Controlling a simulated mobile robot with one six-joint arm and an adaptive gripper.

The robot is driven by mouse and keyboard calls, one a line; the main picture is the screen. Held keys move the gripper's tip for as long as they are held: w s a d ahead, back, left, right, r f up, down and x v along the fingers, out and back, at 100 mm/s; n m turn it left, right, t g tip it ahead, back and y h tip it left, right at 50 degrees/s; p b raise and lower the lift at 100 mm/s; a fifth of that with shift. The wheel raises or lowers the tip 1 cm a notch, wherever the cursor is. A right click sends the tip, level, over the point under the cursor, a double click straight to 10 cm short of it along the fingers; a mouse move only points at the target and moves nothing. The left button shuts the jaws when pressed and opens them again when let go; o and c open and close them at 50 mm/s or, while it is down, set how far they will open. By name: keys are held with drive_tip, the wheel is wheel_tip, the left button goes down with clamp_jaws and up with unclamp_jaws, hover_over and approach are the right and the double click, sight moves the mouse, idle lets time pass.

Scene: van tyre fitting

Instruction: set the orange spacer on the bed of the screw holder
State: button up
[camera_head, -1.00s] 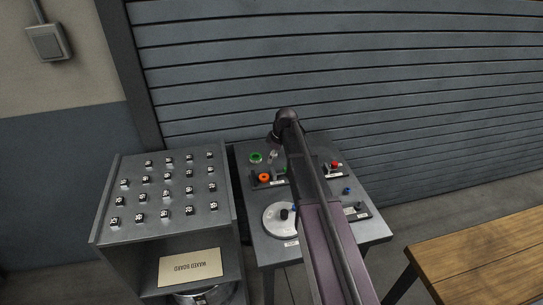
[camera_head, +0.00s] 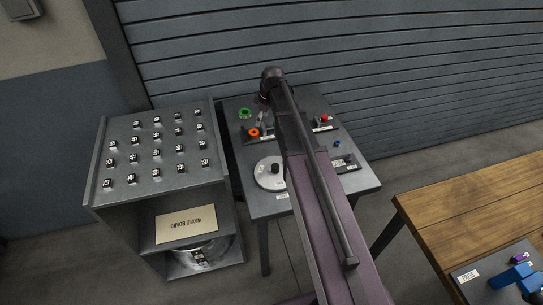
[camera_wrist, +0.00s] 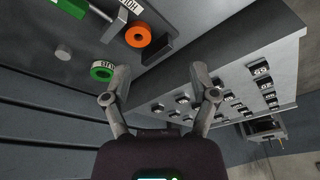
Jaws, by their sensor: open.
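The orange spacer (camera_head: 254,132) is a thick ring at the left of the grey table. In the wrist view the orange spacer (camera_wrist: 139,35) lies on or against a dark fixture, the screw holder (camera_wrist: 166,48), beside a label that reads "HOLD" in part. I cannot tell exactly how it is seated. A green ring (camera_wrist: 103,71) with a label lies on the tabletop near my left finger. My gripper (camera_wrist: 160,82) is open and empty, its fingers apart from the orange spacer. In the head view my arm covers part of the table and the fixture's right side.
A grey rack (camera_head: 160,196) with several small marked blocks on top stands left of the table. A white disc (camera_head: 267,180), a red-topped fixture (camera_head: 324,118) and a blue piece (camera_head: 336,143) share the table. A wooden bench (camera_head: 455,225) is at the right; a shutter stands behind.

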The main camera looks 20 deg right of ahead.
drive_tip(key=s+a+m+g+h, duration=0.1)
drive_tip(key=s+m, duration=0.8)
drive_tip(key=s, duration=1.4)
drive_tip(key=shift+a+f+m+h, duration=0.2)
drive_tip(key=shift+a+m+h, duration=0.2)
drive_tip(key=shift+a+h, duration=0.25)
